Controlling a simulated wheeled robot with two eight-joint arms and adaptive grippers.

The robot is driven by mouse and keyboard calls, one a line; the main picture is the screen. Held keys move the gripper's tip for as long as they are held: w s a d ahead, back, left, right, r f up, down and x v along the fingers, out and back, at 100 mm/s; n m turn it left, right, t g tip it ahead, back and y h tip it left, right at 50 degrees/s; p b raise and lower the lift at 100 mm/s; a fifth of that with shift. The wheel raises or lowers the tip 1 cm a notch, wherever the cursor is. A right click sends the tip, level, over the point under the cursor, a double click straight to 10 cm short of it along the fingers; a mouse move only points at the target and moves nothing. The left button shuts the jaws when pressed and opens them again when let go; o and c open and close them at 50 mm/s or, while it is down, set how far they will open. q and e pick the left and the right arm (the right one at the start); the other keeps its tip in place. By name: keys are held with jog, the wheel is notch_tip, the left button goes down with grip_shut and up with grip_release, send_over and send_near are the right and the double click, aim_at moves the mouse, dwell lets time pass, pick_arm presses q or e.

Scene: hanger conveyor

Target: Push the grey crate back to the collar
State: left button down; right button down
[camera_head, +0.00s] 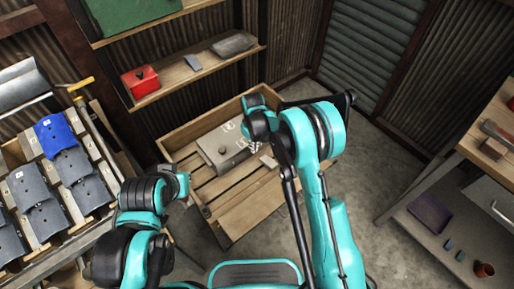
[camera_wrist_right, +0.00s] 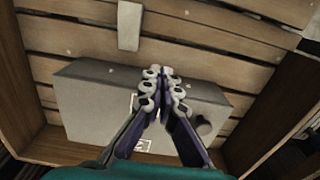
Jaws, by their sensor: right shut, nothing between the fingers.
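The grey crate (camera_head: 215,150) is a low grey box with white marks. It stands on the slatted pallet, inside the wooden collar (camera_head: 187,138), near its back left wall. The crate also shows in the right wrist view (camera_wrist_right: 90,105). My right gripper (camera_head: 254,148) is shut and empty at the crate's right end in the head view. In the right wrist view its fingertips (camera_wrist_right: 163,76) overlap the crate; whether they touch it I cannot tell. My left arm's wrist (camera_head: 180,184) is at the pallet's left side; the fingers do not show clearly.
A rack of grey parts and one blue part (camera_head: 55,134) stands at left. A shelf with a red box (camera_head: 140,81) hangs behind the pallet. A workbench (camera_head: 480,140) stands at right. Bare slats (camera_head: 240,205) lie in front of the crate.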

aim_at(237, 142)
notch_tip(237, 142, down, 10)
jog(key=b, duration=0.4)
jog(key=shift+r, duration=0.1)
jog(key=shift+w+a+b, duration=0.55)
jog(key=shift+w+a, duration=0.45)
jog(key=shift+w, duration=0.25)
jog(key=shift+w+a+r, duration=0.15)
jog(key=shift+w+a, duration=0.1)
jog(key=shift+w, duration=0.1)
